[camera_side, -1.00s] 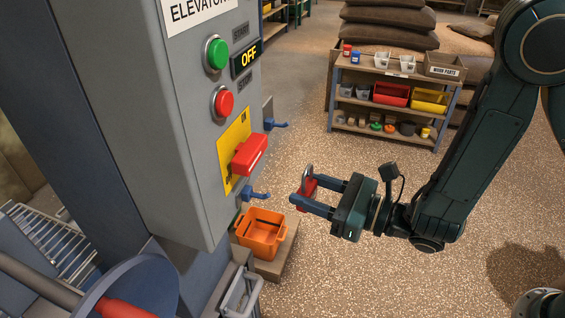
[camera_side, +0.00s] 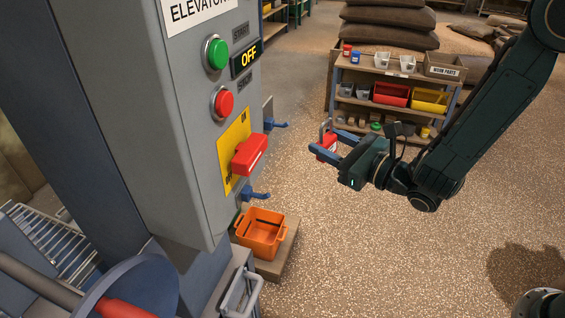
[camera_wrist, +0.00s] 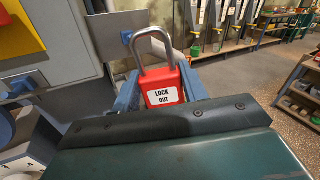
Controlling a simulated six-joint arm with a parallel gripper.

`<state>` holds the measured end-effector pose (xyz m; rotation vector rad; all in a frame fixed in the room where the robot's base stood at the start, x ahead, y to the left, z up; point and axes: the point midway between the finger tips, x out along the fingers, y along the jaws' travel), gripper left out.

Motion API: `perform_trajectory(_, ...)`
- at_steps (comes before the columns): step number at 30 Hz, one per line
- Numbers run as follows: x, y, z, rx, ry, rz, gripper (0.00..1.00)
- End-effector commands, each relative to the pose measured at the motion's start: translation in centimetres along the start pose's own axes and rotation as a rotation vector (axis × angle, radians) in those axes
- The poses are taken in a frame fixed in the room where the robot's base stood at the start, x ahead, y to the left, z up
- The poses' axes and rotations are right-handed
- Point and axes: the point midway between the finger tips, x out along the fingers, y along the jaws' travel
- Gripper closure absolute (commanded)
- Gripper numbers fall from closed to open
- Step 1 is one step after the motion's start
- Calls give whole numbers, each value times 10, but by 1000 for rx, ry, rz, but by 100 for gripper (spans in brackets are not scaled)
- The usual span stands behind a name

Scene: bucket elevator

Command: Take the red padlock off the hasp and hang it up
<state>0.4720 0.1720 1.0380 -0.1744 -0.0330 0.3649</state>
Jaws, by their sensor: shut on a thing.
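The red padlock (camera_side: 326,146) is held in my gripper (camera_side: 334,149), clear of the grey cabinet (camera_side: 185,150). In the wrist view the padlock (camera_wrist: 161,88) is upright with its steel shackle on top and a "LOCK OUT" label facing me. My gripper is shut on its body. Two blue hooks stick out from the cabinet's side, an upper hook (camera_side: 276,125) and a lower hook (camera_side: 256,194). Both look empty. A red switch handle (camera_side: 250,154) sits on a yellow plate (camera_side: 234,140) on the cabinet. I cannot tell which part is the hasp.
An orange bin (camera_side: 262,233) stands on a low block below the cabinet. A shelf (camera_side: 392,105) with small bins stands behind my gripper. The floor between is open.

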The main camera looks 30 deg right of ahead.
Motion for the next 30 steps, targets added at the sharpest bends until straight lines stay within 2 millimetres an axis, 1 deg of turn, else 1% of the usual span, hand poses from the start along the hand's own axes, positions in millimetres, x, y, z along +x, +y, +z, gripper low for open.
perform_trajectory(30,36,16,4,2,-3,-1,82)
